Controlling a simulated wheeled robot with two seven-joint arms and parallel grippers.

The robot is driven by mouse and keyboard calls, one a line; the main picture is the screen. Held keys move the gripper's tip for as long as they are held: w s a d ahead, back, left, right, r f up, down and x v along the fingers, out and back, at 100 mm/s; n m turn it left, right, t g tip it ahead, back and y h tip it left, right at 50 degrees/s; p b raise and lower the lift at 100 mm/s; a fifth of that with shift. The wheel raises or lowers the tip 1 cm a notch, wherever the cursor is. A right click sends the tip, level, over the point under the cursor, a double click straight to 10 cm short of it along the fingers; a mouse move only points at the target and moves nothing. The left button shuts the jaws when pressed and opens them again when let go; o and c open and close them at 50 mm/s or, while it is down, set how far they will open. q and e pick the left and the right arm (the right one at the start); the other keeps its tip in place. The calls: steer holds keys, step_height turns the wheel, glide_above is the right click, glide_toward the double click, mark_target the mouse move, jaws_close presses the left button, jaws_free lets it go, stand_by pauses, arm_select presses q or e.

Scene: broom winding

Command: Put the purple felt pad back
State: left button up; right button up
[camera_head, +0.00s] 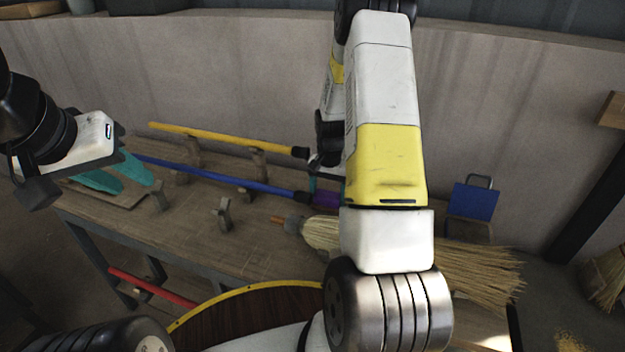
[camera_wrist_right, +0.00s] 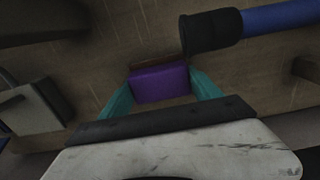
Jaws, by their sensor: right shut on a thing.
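The purple felt pad (camera_wrist_right: 158,83) sits between the teal fingers of my right gripper (camera_wrist_right: 157,92) in the right wrist view. The right gripper is shut on it. In the head view the pad (camera_head: 327,200) shows as a small purple patch beside my right arm, over the bench, next to the black end of the blue pole; the arm hides part of it. A narrow brown edge (camera_wrist_right: 155,64) lies just beyond the pad; I cannot tell whether they touch. My left gripper (camera_head: 120,176) has its teal fingers apart, at the left end of the bench.
A blue pole (camera_head: 225,180) and a yellow pole (camera_head: 220,138) with black ends rest along the wooden bench (camera_head: 185,225) among several wooden pegs. A straw broom (camera_head: 475,268) lies right of my right arm. A blue dustpan-like plate (camera_head: 473,203) stands behind it.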

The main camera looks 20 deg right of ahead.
steer(key=shift+f, duration=0.1)
steer(key=o, duration=1.2)
step_height(320, 180, up, 12)
step_height(320, 180, up, 8)
steer(key=n+t, duration=0.2)
glide_above(328, 194)
steer(key=s+a, duration=0.3)
steer(key=shift+s+a+r+n+t+y, duration=0.35)
steer(key=shift+s+a+r+n+t, duration=0.5)
steer(key=shift+s+a+r, duration=1.8)
steer(key=shift+s+a+r+n+t+y, duration=0.5)
steer(key=shift+s+r+n, duration=0.95)
steer(key=shift+s, duration=2.6)
steer(key=shift+s+a+r+n+t+y, duration=0.25)
steer(key=shift+s+a+r+n+t, duration=0.5)
steer(key=shift+s+a+r, duration=2)
